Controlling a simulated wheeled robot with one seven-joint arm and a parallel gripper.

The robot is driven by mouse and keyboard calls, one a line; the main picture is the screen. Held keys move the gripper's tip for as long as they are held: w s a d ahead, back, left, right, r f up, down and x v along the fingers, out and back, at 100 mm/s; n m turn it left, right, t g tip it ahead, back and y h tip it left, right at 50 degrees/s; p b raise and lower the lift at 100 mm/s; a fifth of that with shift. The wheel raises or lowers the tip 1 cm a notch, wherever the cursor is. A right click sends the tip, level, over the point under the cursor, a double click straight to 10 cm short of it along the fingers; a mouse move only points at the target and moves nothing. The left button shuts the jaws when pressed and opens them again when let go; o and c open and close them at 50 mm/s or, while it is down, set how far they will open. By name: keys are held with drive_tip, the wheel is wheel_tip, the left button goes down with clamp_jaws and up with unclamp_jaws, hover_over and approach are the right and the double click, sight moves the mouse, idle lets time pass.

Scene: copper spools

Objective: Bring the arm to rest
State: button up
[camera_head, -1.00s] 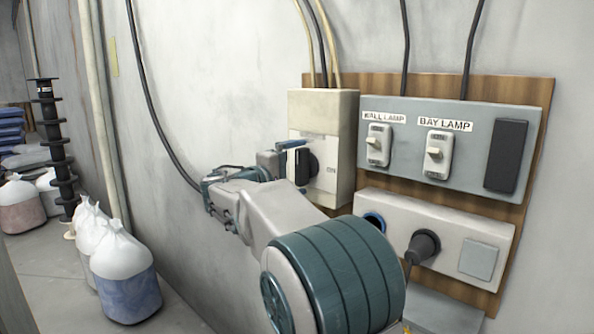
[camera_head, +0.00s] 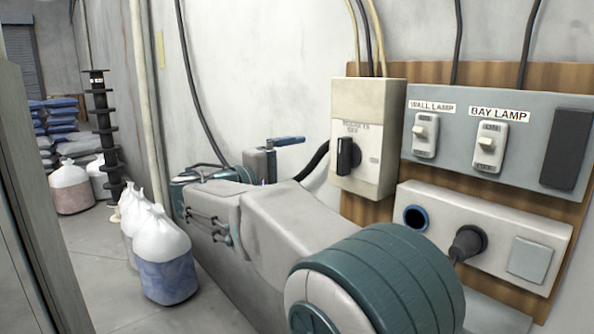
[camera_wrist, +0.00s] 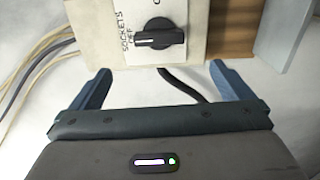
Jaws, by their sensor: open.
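My arm (camera_head: 285,225) stretches from the lower right of the head view to the wall, with its wrist bent up. My gripper (camera_head: 287,143) stands left of the cream switch box (camera_head: 395,140), apart from it. In the wrist view my gripper (camera_wrist: 162,80) has its two blue fingers wide apart with nothing between them. The box's black rotary knob (camera_head: 347,155) lies beyond the fingertips. Its handle lines up with the OFF label, also in the wrist view (camera_wrist: 160,38).
A grey panel (camera_head: 470,110) with two lamp switches and a socket box (camera_head: 495,215) with a black plug (camera_head: 468,243) are at right. White bags (camera_head: 160,245) and a black spool stack (camera_head: 103,130) stand at left. A black cable hangs behind my gripper.

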drive_tip(key=s+d+f+m+g+y+p, duration=0.15)
drive_tip(key=s+d+f+g+y, duration=0.4)
drive_tip(key=s+d+f, duration=0.65)
drive_tip(key=s+f+m+g+y+p, duration=0.1)
drive_tip(key=s+f+m+y+p, duration=0.1)
drive_tip(key=s, duration=0.6)
drive_tip(key=s+a+f+m+g+y+p, duration=0.1)
drive_tip(key=s+f+m+y, duration=0.3)
drive_tip(key=s+f+y, duration=0.3)
drive_tip(key=shift+s+f+p, duration=0.35)
drive_tip(key=shift+s+f, duration=0.3)
drive_tip(key=shift+f, duration=0.3)
